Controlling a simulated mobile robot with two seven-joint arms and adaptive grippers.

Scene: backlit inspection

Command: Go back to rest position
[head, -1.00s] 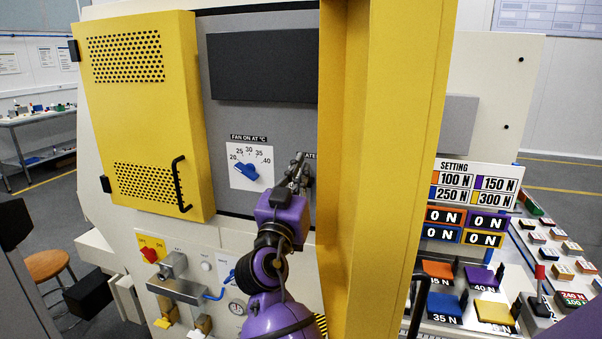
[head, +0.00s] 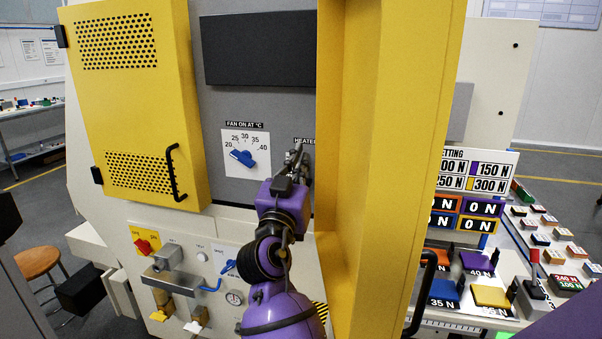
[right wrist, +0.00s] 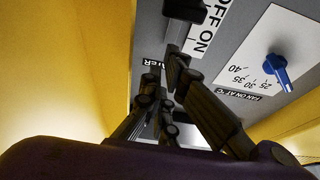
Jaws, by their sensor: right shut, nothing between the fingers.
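My right gripper (head: 298,156) is in front of the grey panel (head: 232,187), just below the HEATER label (head: 304,141). In the right wrist view its dark fingers (right wrist: 164,78) are shut with nothing between them. They point at a black switch (right wrist: 184,9) beside an OFF/ON plate (right wrist: 205,28); I cannot tell whether they touch it. The blue fan knob (head: 242,157) on its white dial is to the left of the gripper. My left gripper is not in view.
An open yellow door (head: 398,150) stands close on the right of my right arm. A yellow perforated door (head: 140,125) with a black handle is on the left. Below are a blue-handled valve (head: 210,285) and a red switch (head: 143,247). A stool (head: 38,262) stands at far left.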

